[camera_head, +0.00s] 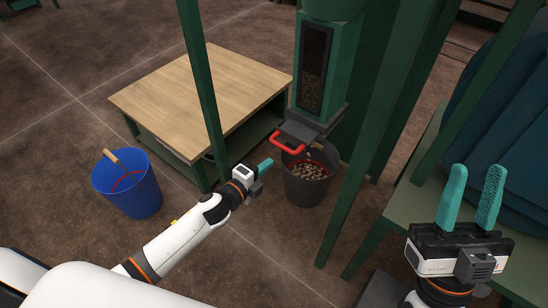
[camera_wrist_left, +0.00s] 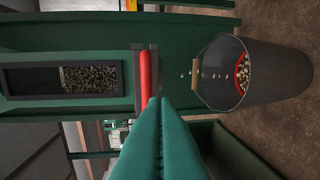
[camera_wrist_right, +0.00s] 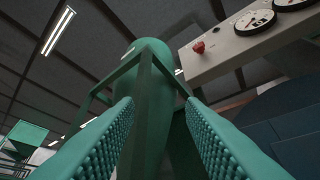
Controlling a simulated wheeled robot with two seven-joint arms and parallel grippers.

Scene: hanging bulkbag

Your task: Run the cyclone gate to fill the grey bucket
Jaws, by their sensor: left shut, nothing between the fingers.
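The grey bucket (camera_head: 306,187) stands on the floor under the cyclone outlet, with pale pellets (camera_head: 311,171) inside near a red line. In the left wrist view the bucket (camera_wrist_left: 285,72) shows a few pellets (camera_wrist_left: 186,73) in the air between outlet and bucket. The cyclone gate's red handle (camera_head: 287,143) sticks out above the bucket's rim. The cyclone's window (camera_head: 313,75) shows pellets in its lower part. My left gripper (camera_head: 266,164) is shut and empty, its tips close to the red handle (camera_wrist_left: 147,72); contact is unclear. My right gripper (camera_head: 470,197) is open and empty.
A wooden-topped table (camera_head: 200,90) stands left of the cyclone. A blue bucket (camera_head: 128,190) stands on the floor at left. Green frame posts (camera_head: 203,90) rise near my left arm. A panel with a red knob (camera_wrist_right: 199,47) and gauges shows in the right wrist view.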

